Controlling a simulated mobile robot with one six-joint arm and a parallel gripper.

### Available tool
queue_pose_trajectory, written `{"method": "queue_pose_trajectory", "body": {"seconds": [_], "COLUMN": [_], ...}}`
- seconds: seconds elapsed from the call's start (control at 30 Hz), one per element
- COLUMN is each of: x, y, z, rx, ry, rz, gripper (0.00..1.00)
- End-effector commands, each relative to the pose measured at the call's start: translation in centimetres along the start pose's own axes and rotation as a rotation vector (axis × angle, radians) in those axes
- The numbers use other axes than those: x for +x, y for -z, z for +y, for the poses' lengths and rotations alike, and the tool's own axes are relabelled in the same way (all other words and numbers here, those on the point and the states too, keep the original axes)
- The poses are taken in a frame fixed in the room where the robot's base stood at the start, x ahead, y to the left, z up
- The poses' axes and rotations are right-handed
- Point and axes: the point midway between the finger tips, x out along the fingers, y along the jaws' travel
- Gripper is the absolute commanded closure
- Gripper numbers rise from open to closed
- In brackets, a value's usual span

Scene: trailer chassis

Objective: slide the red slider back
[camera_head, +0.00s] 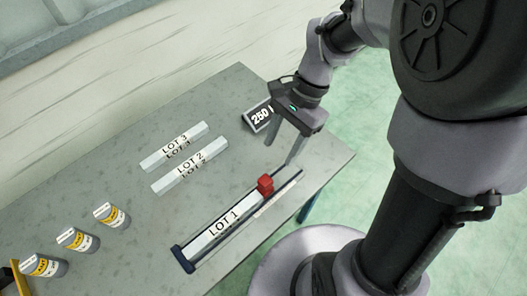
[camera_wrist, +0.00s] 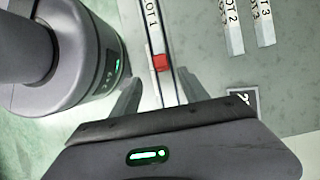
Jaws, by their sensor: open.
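The red slider (camera_head: 265,185) is a small red block in a narrow rail (camera_head: 205,256) on the table. It touches or nearly touches the right end of the white bar labelled LOT 1 (camera_head: 222,224), which lies in the same rail. My gripper (camera_head: 287,150) is open and empty above the rail's right end, beyond the slider. In the wrist view the slider (camera_wrist: 160,62) shows ahead of my gripper (camera_wrist: 160,92), roughly between the lines of its two fingers.
Bars labelled LOT 2 (camera_head: 190,165) and LOT 3 (camera_head: 174,147) lie on the grey table (camera_head: 120,208) behind the rail. A dark sign reading 250 (camera_head: 259,116) stands close to my gripper. Several labelled cans (camera_head: 78,240) stand at the left. The table's right edge is near the rail's end.

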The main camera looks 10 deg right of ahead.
Motion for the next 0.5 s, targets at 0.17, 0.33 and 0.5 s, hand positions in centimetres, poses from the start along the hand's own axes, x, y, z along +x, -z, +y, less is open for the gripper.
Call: {"method": "queue_pose_trajectory", "body": {"seconds": [0.17, 0.33, 0.5], "x": [6.1, 9.8, 11.3], "y": [0.2, 0.2, 0.1], "z": [0.1, 0.1, 0.0], "rx": [-0.003, -0.002, -0.003], "ry": [-0.003, -0.002, 0.0], "rz": [0.0, 0.0, 0.002], "gripper": [0.47, 0.47, 0.47]}}
